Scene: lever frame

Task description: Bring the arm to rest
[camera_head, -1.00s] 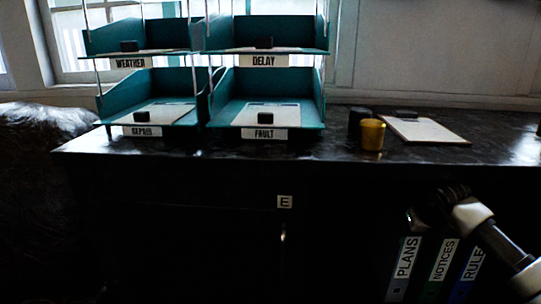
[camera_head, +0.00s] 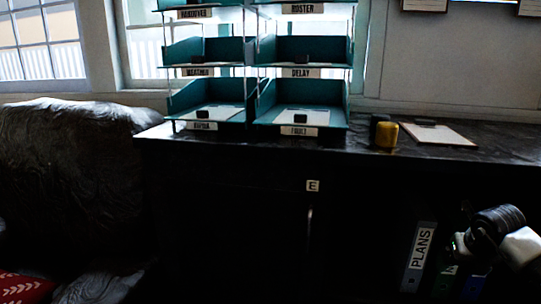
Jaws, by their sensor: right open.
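My right arm comes in from the lower right edge, with a black rounded joint and pale links. My right gripper (camera_head: 462,243) is open, in front of the binders under the counter, and its fingers are dark and hard to make out. I see nothing held in it. I cannot tell whether it touches a binder. My left gripper is not in view.
A dark counter (camera_head: 445,163) carries teal stacked trays (camera_head: 345,110), a yellow cup (camera_head: 386,136) and a clipboard (camera_head: 440,134). Below stand the PLANS binder (camera_head: 419,258) and others partly hidden by my arm. A dark armchair (camera_head: 70,170) stands left.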

